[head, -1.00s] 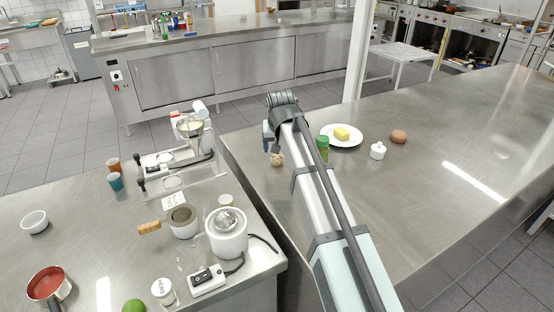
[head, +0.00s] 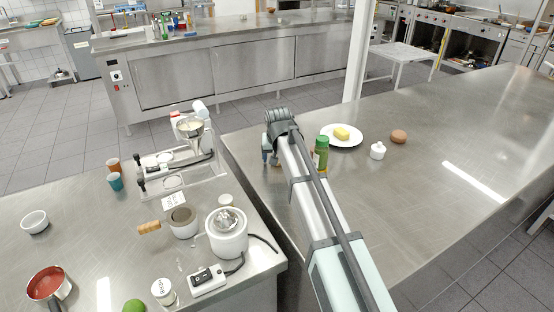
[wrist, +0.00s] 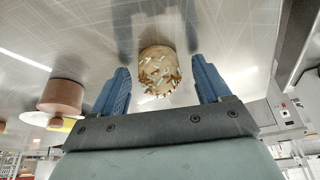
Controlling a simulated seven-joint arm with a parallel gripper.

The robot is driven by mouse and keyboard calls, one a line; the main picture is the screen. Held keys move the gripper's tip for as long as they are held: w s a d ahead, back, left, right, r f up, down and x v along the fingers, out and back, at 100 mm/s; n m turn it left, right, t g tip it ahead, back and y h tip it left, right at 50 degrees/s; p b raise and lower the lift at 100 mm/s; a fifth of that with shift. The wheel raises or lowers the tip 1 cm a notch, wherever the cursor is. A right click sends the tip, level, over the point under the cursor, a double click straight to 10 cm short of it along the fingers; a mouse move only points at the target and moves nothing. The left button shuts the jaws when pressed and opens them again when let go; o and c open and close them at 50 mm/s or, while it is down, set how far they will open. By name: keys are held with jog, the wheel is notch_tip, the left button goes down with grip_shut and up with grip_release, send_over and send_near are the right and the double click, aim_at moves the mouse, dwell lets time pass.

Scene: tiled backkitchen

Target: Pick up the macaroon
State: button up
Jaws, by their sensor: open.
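The macaroon (wrist: 158,72) shows in the wrist view as a round, pale tan piece with brown and white bits on its side. It rests on the steel table. My gripper (wrist: 162,85) is open, with one blue finger on each side of the macaroon. Gaps show between the macaroon and both fingers. In the head view my gripper (head: 270,158) is low over the near left part of the right-hand table, and it or my arm hides the macaroon there.
A green-labelled jar (head: 321,153) stands close to the right of my arm. Beyond it are a white plate (head: 354,141) with a yellow block (head: 341,133), a small white pot (head: 377,151) and a brown round item (head: 398,136). The table's right side is clear.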

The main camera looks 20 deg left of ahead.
jog(key=shift+c, duration=0.2)
jog(key=c, duration=1.1)
